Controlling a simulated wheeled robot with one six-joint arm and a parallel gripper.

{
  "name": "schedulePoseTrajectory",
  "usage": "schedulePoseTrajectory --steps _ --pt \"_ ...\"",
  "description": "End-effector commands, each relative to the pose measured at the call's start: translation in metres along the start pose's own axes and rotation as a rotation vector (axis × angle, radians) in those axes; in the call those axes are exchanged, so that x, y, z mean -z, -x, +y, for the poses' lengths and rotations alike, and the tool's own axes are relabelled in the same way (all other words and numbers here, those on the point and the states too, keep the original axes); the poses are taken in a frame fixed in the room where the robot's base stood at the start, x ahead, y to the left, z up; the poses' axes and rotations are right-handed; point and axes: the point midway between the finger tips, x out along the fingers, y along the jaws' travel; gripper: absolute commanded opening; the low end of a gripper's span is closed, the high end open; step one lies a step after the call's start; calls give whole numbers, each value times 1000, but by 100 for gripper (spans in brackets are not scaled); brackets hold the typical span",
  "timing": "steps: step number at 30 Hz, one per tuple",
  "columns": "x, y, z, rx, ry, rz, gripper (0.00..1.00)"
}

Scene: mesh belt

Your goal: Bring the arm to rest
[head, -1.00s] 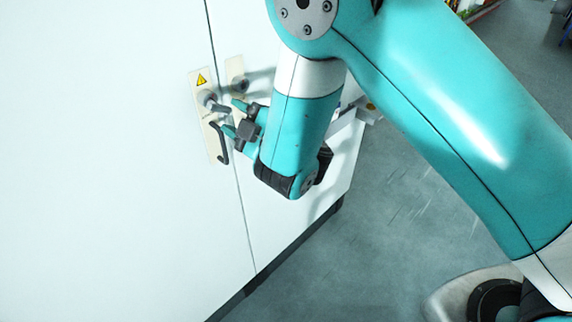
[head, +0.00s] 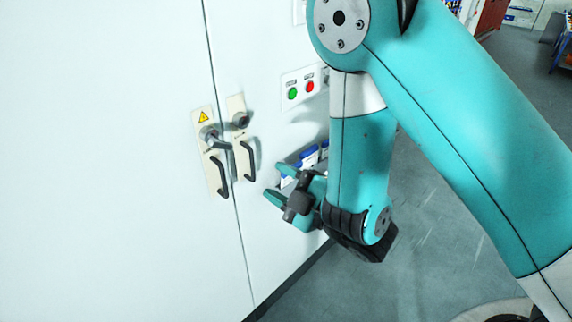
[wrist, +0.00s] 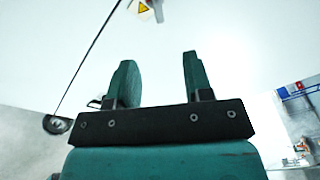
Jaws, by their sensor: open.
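My gripper (head: 274,184) is in the head view, to the right of the cabinet door handles and apart from them. Its two teal fingers are spread with nothing between them. In the wrist view the open fingers (wrist: 155,80) stand apart in front of a pale surface. My teal arm (head: 460,120) reaches in from the right, bends at the top and hangs down to the wrist.
The white cabinet (head: 120,160) has a left handle plate (head: 212,150) with a warning triangle and a right handle plate (head: 240,135). A green button (head: 292,93) and a red button (head: 310,87) sit on a panel. Grey floor (head: 430,220) lies open at right.

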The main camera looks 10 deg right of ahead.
Motion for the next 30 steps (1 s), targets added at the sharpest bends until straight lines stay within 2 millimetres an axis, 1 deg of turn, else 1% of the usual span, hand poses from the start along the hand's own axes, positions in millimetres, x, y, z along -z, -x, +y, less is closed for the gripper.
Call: schedulePoseTrajectory --steps 1,6,11,14,16,20,21,24,27,30 --pt "2 2 4 0 0 -5 47" --pt "1 8 3 -10 0 -8 47" --pt "-1 8 2 -14 0 -11 47" --pt "-7 6 4 -15 -24 -48 47" --pt "-17 2 8 -15 -67 -113 47" --pt "-42 -3 16 0 -226 -301 47" --pt "-48 -2 17 10 -291 -363 47" --pt "-58 3 17 49 -455 -510 47" --pt "-58 14 12 110 -621 -637 47" --pt "-48 29 5 194 -775 -747 47"
